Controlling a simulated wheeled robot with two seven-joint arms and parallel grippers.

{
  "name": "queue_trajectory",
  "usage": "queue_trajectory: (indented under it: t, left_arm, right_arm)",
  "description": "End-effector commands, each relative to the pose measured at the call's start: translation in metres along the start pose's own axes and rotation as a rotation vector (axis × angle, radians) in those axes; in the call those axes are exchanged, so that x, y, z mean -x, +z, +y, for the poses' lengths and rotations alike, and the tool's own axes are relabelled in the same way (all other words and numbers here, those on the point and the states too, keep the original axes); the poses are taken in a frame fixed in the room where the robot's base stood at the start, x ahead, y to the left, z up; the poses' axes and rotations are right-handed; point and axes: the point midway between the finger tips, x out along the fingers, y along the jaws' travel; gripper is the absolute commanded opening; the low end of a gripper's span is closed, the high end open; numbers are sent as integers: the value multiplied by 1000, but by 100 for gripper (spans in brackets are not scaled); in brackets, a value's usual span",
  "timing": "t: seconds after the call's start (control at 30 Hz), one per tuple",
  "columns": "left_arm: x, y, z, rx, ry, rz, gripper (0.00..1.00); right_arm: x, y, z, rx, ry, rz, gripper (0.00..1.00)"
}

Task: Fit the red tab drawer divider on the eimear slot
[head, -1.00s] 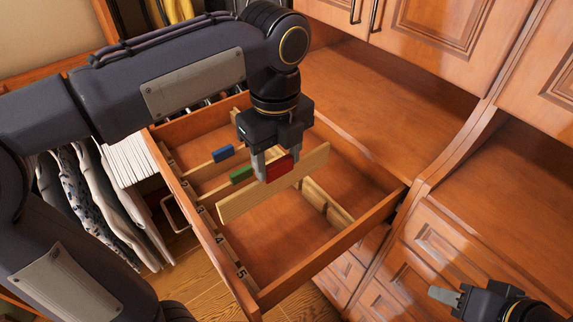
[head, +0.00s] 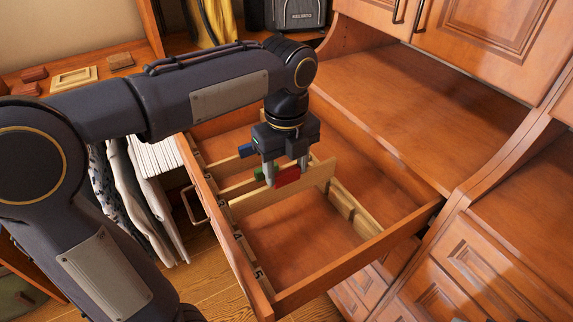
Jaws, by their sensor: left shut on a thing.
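My left gripper (head: 286,170) is shut on the red tab (head: 288,177) of a light wooden divider (head: 262,200). It holds the divider roughly upright across the open drawer (head: 345,264), between its numbered left side and the notched wooden rail (head: 352,210). The divider is just in front of the green-tab divider (head: 259,174), near the number 3 or 4 marks. I cannot tell whether its ends sit in slots. The blue-tab divider (head: 246,151) stands farther back. No slot label reading "eimear" is legible. My right gripper is out of view.
The front part of the drawer, by numbers 4 (head: 238,236) and 5 (head: 259,272), is empty. A bare wooden counter (head: 420,110) lies to the right. Hanging clothes (head: 140,190) are at the left, and a dark bag (head: 300,12) is at the back.

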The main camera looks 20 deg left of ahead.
Motion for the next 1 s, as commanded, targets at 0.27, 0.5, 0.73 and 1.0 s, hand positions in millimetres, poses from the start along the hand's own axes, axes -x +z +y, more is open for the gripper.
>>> queue_trajectory:
  t: [0.27,0.5,0.73,1.0]
  left_arm:
    - [0,0,0,0,-1,0,17]
    - [0,0,0,0,1,0,17]
    - [-1,0,0,0,0,0,17]
    - [0,0,0,0,0,0,17]
  right_arm:
    - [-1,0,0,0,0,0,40]
    - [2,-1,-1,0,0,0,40]
    - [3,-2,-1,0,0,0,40]
    - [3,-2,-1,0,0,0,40]
